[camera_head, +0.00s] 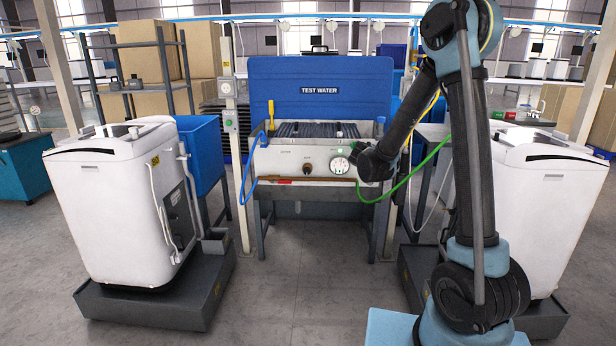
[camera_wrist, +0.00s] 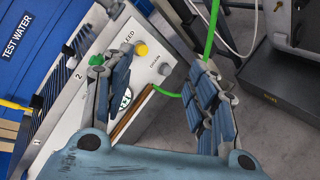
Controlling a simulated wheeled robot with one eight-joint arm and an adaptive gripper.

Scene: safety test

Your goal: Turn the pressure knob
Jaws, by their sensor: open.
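The test water station has a pale front panel (camera_head: 275,160) with an orange-brown round knob (camera_head: 308,168) near its middle and a round gauge (camera_head: 339,166) to the right. The knob's label is too small to read. My gripper (camera_head: 362,158) is at the panel's right end, right of the gauge and apart from the brown knob. In the wrist view my gripper (camera_wrist: 157,72) is open, its two fingers wide apart with nothing held. A yellow knob (camera_wrist: 141,48) and a grey fitting (camera_wrist: 165,69) show between the fingers. The left finger partly hides the gauge (camera_wrist: 125,99); the brown knob is not visible there.
A blue TEST WATER backboard (camera_head: 320,100) rises behind the panel. A green hose (camera_head: 412,175) hangs at the right and a blue hose (camera_head: 246,175) at the left. White machines stand left (camera_head: 110,200) and right (camera_head: 535,200). The floor (camera_head: 310,270) in front is clear.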

